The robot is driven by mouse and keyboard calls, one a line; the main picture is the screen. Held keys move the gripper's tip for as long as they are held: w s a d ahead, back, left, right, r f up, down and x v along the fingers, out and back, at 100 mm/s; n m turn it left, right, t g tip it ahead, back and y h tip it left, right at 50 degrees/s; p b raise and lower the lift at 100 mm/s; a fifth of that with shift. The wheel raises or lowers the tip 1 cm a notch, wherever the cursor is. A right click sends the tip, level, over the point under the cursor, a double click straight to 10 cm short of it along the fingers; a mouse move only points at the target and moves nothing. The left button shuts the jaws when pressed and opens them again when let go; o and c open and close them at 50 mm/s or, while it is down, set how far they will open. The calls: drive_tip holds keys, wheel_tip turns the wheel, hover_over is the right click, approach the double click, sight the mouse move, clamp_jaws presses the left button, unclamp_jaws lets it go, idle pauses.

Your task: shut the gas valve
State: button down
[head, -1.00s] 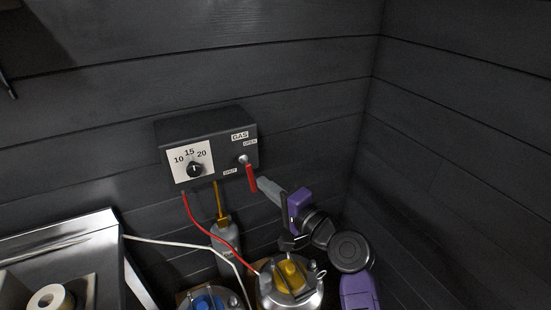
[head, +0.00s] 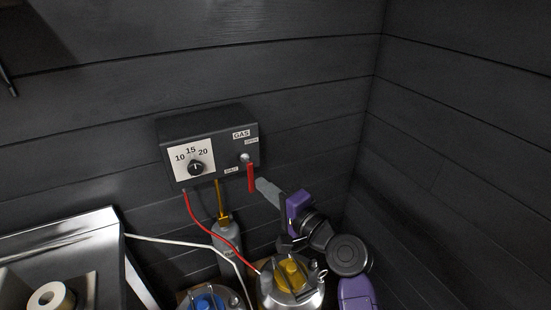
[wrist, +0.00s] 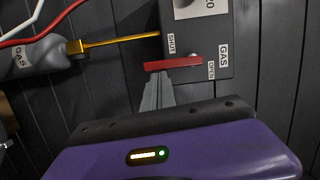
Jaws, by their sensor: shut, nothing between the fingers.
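The gas valve is a red lever (head: 251,178) on the front of a dark control box (head: 208,128). It hangs nearly straight down from its pivot. The OPEN label is above and right of the pivot, and the SHUT label is to its lower left. My gripper (head: 260,184) is shut and empty, just right of the lever's lower part. In the wrist view the fingertips (wrist: 157,78) lie against or very near the side of the red lever (wrist: 172,64); I cannot tell if they touch.
The box carries a dial (head: 196,168) marked 10, 15, 20. A grey gas cylinder (head: 227,236) with a yellow pipe stands below it. A red hose and a white hose run there. Metal kegs with yellow (head: 292,273) and blue tops stand below. A steel counter (head: 60,240) is at left.

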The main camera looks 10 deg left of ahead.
drive_tip(key=v, duration=0.7)
drive_tip(key=shift+s+d+b, duration=0.25)
drive_tip(key=shift+b, duration=0.1)
